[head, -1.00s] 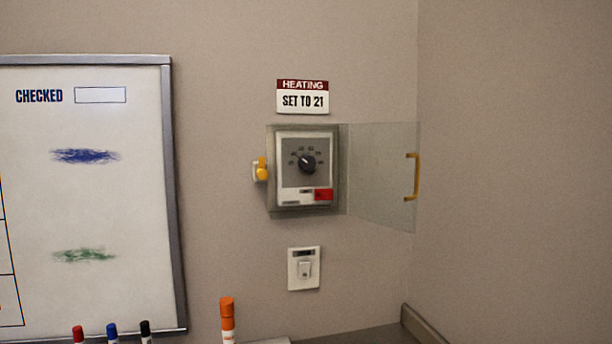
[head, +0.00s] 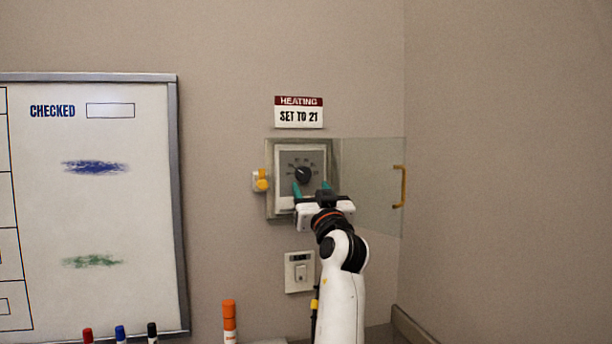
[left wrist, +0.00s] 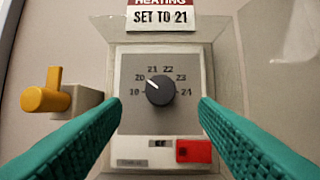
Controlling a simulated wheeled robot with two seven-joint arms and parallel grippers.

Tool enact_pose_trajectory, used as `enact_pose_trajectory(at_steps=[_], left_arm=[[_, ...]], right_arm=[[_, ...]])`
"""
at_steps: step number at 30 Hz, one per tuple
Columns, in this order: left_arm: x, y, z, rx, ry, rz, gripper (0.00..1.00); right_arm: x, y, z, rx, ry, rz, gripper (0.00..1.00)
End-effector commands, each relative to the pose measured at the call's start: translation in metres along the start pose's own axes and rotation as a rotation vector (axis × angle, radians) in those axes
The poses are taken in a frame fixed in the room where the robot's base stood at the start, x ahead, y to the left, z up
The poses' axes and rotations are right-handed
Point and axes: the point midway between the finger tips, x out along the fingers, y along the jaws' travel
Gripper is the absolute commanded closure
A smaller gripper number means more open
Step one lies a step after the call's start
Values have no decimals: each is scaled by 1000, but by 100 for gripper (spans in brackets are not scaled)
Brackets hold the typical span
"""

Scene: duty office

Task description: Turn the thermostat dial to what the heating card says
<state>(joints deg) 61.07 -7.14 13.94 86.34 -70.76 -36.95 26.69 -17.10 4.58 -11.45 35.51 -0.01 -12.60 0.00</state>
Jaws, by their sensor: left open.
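The thermostat (head: 286,158) is a pale wall unit with a black round dial (head: 303,175). In the left wrist view the dial (left wrist: 160,91) has a white mark pointing up and left, at about 20 on a scale from 19 to 24. The heating card (head: 299,113) above it reads "SET TO 21"; it also shows in the left wrist view (left wrist: 160,17). My left gripper (head: 311,188) is open in front of the thermostat. In the left wrist view its teal fingers (left wrist: 159,102) stand either side of the dial, apart from it. My right gripper is not in view.
A clear cover (head: 367,180) with a yellow handle (head: 399,186) stands open to the right of the thermostat. A yellow latch (head: 262,181) sits at its left. A red piece (left wrist: 194,151) is below the dial. A switch (head: 299,272) is lower down; a whiteboard (head: 95,215) hangs left.

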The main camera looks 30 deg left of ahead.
Motion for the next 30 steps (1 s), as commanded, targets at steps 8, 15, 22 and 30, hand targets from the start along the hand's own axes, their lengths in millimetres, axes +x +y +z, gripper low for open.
enact_pose_trajectory(at_steps=[8,15,22,30], left_arm=[[45,0,1,3,1,0,45],[55,0,-1,1,0,-1,45],[54,0,-1,1,0,-1,50],[54,-1,-1,1,1,-2,90]], right_arm=[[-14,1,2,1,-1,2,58],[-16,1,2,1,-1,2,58],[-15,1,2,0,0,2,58],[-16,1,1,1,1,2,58]])
